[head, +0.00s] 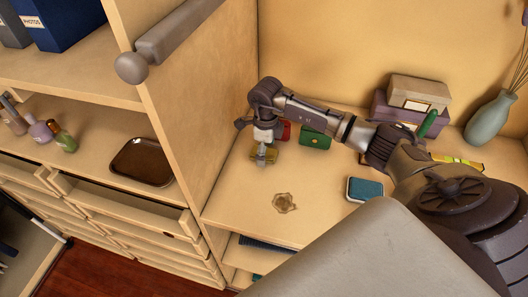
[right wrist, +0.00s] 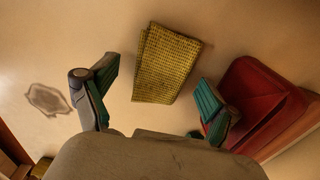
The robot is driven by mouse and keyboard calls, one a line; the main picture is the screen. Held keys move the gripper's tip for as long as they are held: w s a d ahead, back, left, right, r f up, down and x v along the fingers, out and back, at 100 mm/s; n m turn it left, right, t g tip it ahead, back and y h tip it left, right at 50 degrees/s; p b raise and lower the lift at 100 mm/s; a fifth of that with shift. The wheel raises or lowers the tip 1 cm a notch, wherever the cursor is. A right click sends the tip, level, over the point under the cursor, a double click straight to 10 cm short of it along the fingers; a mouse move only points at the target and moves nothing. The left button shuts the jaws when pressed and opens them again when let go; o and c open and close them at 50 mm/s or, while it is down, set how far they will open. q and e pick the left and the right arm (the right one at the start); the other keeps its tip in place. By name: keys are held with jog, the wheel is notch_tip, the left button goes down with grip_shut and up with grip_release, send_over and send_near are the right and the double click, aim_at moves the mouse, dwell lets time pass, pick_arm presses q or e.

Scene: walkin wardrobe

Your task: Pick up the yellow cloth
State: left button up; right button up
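The yellow cloth (right wrist: 165,64) is folded into a small textured rectangle. In the right wrist view it lies on the light wooden shelf top beyond and between the fingertips. My right gripper (right wrist: 153,97) is open, its two teal-padded fingers apart on either side of the cloth's near end, with nothing held. In the head view my right gripper (head: 264,148) is over the cloth (head: 262,157), which is partly hidden by it. Whether the fingers touch the cloth or the shelf cannot be told. My left gripper is not in view.
A red item (right wrist: 262,100) sits close to the right finger; it also shows in the head view (head: 285,131). A wooden partition (head: 205,100) rises on the left.

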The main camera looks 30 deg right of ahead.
jog(key=c, duration=1)
jog(key=shift+c, duration=0.2)
jog(key=shift+w+r+b, duration=0.1)
jog(key=shift+r+b, duration=0.2)
jog(key=shift+r, duration=0.2)
notch_tip(320, 180, up, 3)
jog(key=shift+f+b, duration=0.2)
jog(key=shift+b, duration=0.5)
jog(key=s+r+b, duration=0.1)
jog(key=s+r, duration=0.2)
jog(key=s, duration=0.3)
jog(key=s+a+r+b, duration=0.1)
jog(key=s+r+b, duration=0.1)
jog(key=s+r, duration=0.2)
jog(key=shift+s+r, duration=0.25)
jog(key=shift+s, duration=0.7)
jog(key=shift+a, duration=0.1)
